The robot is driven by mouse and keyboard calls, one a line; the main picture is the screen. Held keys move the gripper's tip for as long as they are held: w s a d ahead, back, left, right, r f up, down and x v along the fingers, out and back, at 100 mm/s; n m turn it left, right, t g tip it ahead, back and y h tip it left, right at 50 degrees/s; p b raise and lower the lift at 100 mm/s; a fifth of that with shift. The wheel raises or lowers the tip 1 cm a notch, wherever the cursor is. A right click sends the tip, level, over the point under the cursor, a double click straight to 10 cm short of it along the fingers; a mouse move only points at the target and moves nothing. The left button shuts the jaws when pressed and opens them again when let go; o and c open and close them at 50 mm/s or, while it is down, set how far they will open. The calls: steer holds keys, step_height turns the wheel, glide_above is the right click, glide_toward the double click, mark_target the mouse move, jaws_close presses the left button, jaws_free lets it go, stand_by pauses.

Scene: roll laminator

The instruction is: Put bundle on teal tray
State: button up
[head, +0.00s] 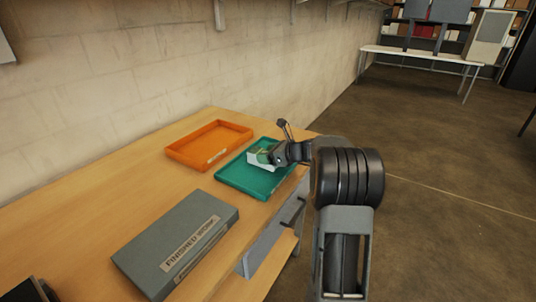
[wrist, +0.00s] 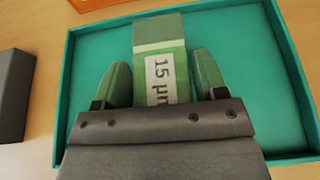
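In the head view the bundle (head: 257,162) is inside the rim of the teal tray (head: 240,187), partly covered by my gripper. My gripper (wrist: 162,72) has its two green fingers on either side of the bundle, with a narrow gap showing at each side. In the head view my gripper (head: 269,155) is low over the tray.
An orange tray (head: 208,141) sits behind and left of the teal tray. A grey box marked "FINISHED WORK" (head: 178,240) is nearer on the wooden table (head: 100,217). The wall runs along the table's back. Bare table lies between the box and the trays.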

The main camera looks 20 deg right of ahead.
steer(key=o, duration=0.4)
steer(key=shift+r, duration=0.2)
steer(key=v, duration=1.2)
